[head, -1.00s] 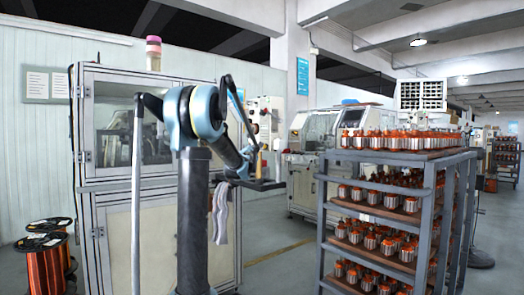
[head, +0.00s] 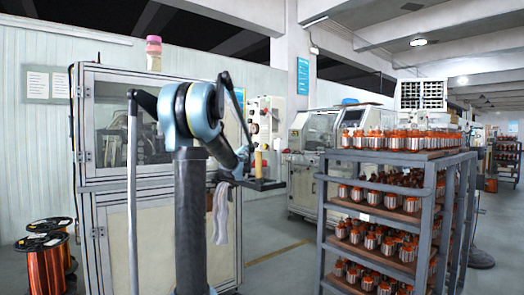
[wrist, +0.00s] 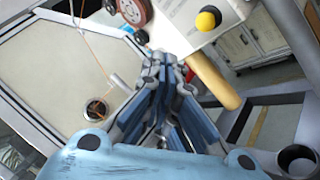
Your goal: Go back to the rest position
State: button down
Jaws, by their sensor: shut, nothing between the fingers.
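My gripper (wrist: 165,62) shows in the wrist view with its blue-grey fingers drawn together at the tips and nothing between them. Its tips are in front of a white machine panel (wrist: 190,30) with a yellow knob (wrist: 208,19). A tan wooden handle (wrist: 213,82) lies just to the right of the fingertips; I cannot tell whether they touch. In the head view my arm stands in front of a machine cabinet (head: 120,235), and the gripper itself cannot be made out there.
A rack (head: 390,205) with several shelves of orange-and-silver armatures stands at the right. Copper wire spools (head: 48,265) are on the floor at the left. A grey cloth (head: 221,212) hangs beside my arm. A red reel (wrist: 133,12) with wire is near the gripper.

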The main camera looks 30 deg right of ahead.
jog(key=s+a+f+m+g+y, duration=0.1)
jog(key=s+a+f+m+y, duration=0.15)
jog(key=a+f, duration=0.45)
jog(key=s+a+f+m+g+y, duration=0.1)
jog(key=a+f+y, duration=0.2)
jog(key=a, duration=0.8)
jog(key=s+a+f+m+g+y, duration=0.1)
jog(key=s+a+f+m+y, duration=0.15)
jog(key=a+f, duration=0.45)
jog(key=s+a+f+m+g+y, duration=0.3)
jog(key=s+a+f, duration=0.5)
jog(key=s+a, duration=0.2)
jog(key=s+a+f+m+g+y, duration=0.2)
jog(key=s+a+f+m+g, duration=0.1)
jog(key=s+a+f, duration=0.6)
jog(key=s+a+f+m+g, duration=0.2)
jog(key=s+a+f, duration=0.1)
jog(key=s, duration=0.5)
jog(key=s+a+f+m+g, duration=0.2)
jog(key=s+f, duration=0.3)
jog(key=s, duration=0.3)
jog(key=shift+s+a+f+y, duration=0.3)
jog(key=shift+s+a+f, duration=0.05)
jog(key=shift+s+a, duration=0.05)
